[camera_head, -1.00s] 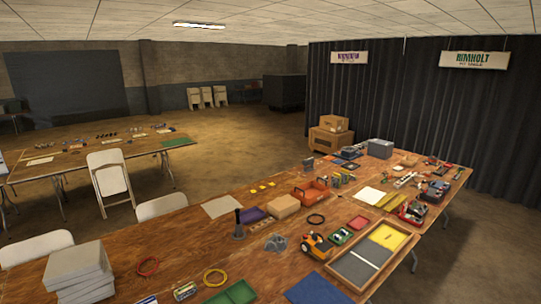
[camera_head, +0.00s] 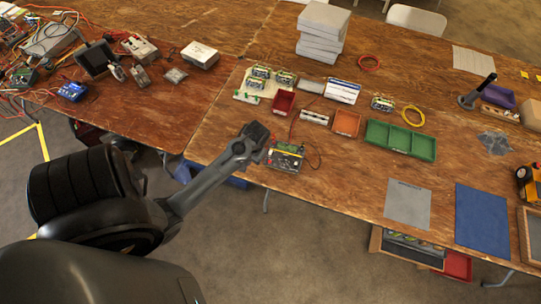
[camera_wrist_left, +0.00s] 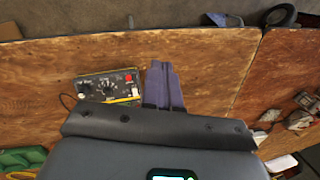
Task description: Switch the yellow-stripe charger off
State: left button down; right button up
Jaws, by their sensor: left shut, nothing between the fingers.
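The charger (camera_head: 286,157) is a small dark box near the front edge of the wooden table in the head view. It has a yellow stripe, knobs and a red part. In the left wrist view the charger (camera_wrist_left: 105,87) shows a panel with dials, a red switch (camera_wrist_left: 128,77) at its upper right and yellow along its edge. My left gripper (camera_wrist_left: 160,70) is shut and empty beside the charger, on the red switch's side, apart from it in the picture. In the head view the left gripper (camera_head: 264,150) is just left of the charger. My right gripper is not in view.
A red tray (camera_head: 284,102), an orange tray (camera_head: 346,123) and a green divided tray (camera_head: 401,138) lie behind and right of the charger. A thin cable (camera_head: 314,153) loops at its right side. Bare wood lies right of it. A cluttered table (camera_head: 130,100) adjoins at left.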

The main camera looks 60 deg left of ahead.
pick_arm(q)
jog(key=w+a+f+n+t+h+b, duration=0.1)
jog(key=w+a+f+n+b, duration=0.15)
jog(key=w+a+b, duration=0.35)
jog(key=r+t, duration=0.1)
jog(key=r, duration=0.1)
send_over(270, 154)
jog(key=shift+s+d+f, duration=0.15)
jog(key=shift+s+d, duration=0.05)
jog(key=shift+s, duration=0.15)
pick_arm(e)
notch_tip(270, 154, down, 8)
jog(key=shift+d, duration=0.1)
pick_arm(q)
jog(key=f, duration=0.4)
jog(key=f+b, duration=0.1)
jog(key=f, duration=0.7)
jog(key=shift+w+a+f, duration=0.2)
jog(key=shift+w+f, duration=0.05)
jog(key=shift+f, duration=0.05)
jog(key=shift+f+b, duration=0.3)
jog(key=shift+f, duration=0.35)
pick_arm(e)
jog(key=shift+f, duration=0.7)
pick_arm(q)
jog(key=shift+w+f, duration=0.1)
